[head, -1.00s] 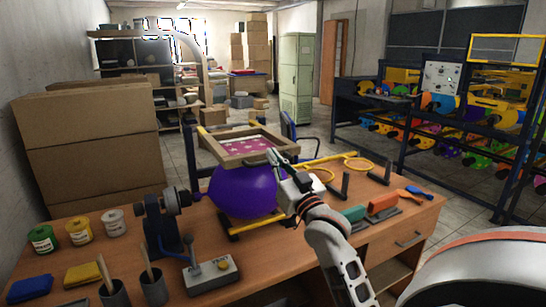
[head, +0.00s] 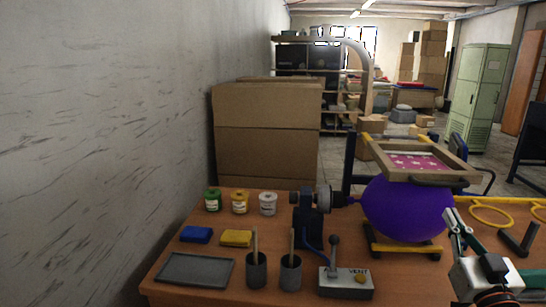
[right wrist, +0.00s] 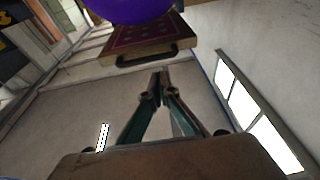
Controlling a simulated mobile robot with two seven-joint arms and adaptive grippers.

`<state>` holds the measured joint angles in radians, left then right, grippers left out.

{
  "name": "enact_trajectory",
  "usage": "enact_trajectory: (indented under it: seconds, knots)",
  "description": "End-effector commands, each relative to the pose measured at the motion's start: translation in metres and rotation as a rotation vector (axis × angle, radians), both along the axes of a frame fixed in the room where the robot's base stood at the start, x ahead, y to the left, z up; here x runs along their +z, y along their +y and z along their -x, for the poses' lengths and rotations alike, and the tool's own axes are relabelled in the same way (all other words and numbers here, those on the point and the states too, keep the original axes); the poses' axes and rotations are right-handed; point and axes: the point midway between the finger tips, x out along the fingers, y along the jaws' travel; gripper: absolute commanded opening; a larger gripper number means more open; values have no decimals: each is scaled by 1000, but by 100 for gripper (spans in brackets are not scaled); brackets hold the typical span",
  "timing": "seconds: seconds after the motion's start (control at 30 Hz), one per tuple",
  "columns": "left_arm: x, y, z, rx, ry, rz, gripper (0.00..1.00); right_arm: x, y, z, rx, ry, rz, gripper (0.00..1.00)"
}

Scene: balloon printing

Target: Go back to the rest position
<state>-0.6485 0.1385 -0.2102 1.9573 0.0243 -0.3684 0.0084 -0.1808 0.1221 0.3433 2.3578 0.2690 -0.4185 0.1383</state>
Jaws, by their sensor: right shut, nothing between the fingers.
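My right gripper (head: 456,222) is at the right of the head view, just right of the purple balloon (head: 405,207). It is shut and empty, and appears apart from the balloon. In the right wrist view, its closed fingertips (right wrist: 160,84) show against a pale wall. The balloon sits on a yellow-and-black stand, with a wooden screen frame (head: 452,180) over its top. The frame and the balloon (right wrist: 130,8) also show at the top of the right wrist view. My left gripper is not in view.
The wooden table (head: 205,294) carries paint jars (head: 240,202), a grey tray (head: 195,268), cups with sticks (head: 257,270) and a vent control box (head: 346,282). A black pump device (head: 310,222) stands left of the balloon. Cardboard boxes (head: 268,155) stand behind the table, beside a wall.

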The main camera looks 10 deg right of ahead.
Motion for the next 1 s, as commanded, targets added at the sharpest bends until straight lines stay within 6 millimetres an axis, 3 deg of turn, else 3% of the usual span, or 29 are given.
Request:
enact_trajectory:
  seconds: [0.13,0.27,0.47,0.6,0.8,1.0]
  knots:
    - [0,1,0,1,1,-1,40,-80,32,-10,52,155,15,0]
    - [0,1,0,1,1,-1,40,-163,70,-6,112,309,35,0]
    - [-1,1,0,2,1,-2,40,-283,132,30,214,530,72,0]
    - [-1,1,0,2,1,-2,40,-357,177,73,293,672,99,0]
    - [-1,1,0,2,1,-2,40,-429,227,136,389,819,130,0]
    - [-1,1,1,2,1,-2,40,-455,248,166,432,877,143,0]
